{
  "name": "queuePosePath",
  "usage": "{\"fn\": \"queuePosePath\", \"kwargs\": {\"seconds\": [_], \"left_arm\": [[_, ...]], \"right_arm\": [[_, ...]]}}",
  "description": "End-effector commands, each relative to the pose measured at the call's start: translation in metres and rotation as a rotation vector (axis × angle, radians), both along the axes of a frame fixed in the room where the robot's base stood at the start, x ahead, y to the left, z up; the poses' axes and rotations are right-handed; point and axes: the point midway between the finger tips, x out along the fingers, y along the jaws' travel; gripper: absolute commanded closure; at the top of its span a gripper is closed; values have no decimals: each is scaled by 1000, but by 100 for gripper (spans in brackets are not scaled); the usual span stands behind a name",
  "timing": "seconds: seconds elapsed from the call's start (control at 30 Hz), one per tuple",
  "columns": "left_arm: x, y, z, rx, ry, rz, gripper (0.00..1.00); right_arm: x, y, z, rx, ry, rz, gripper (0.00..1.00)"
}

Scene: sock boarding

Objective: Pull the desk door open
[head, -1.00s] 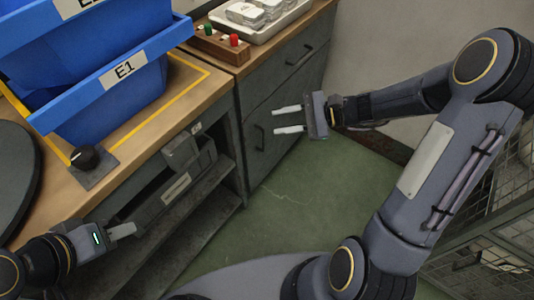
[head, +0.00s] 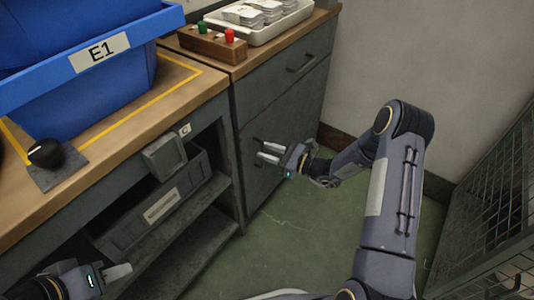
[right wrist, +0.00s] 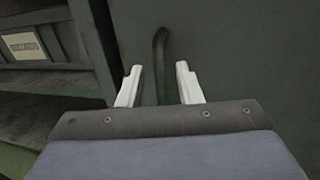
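The dark grey desk door (head: 290,125) is closed, flush in the cabinet below a drawer. It also fills much of the right wrist view (right wrist: 245,60). Its upright bar handle (right wrist: 161,60) shows there between and just beyond my right gripper's fingertips. In the head view the fingers partly hide the handle. My right gripper (head: 262,152) is open, its two pale fingers pointing at the door on either side of the handle; I see no grip on it. My left gripper (head: 126,271) is low at the left, away from the door; its opening is unclear.
Left of the door is an open shelf with a grey bin (head: 155,205). A blue E1 crate (head: 60,70) and a black knob (head: 45,153) are on the worktop. A wire cage (head: 490,190) stands at the right. Green floor (head: 285,235) is clear before the door.

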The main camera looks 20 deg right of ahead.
Motion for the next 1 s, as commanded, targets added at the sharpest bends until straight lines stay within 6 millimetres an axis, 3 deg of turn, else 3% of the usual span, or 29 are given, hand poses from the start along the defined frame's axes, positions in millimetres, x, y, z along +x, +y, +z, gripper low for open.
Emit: {"fn": "queuePosePath", "kwargs": {"seconds": [0.37, 0.6, 1.0], "left_arm": [[0, 0, -2, 0, 0, 0, 64], [0, 0, -2, 0, 0, 0, 64], [0, 0, -1, 0, 0, 0, 64]], "right_arm": [[4, 6, 0, 1, 1, 1, 69], [4, 6, 0, 1, 1, 1, 100], [1, 2, 0, -1, 1, 5, 100]]}}
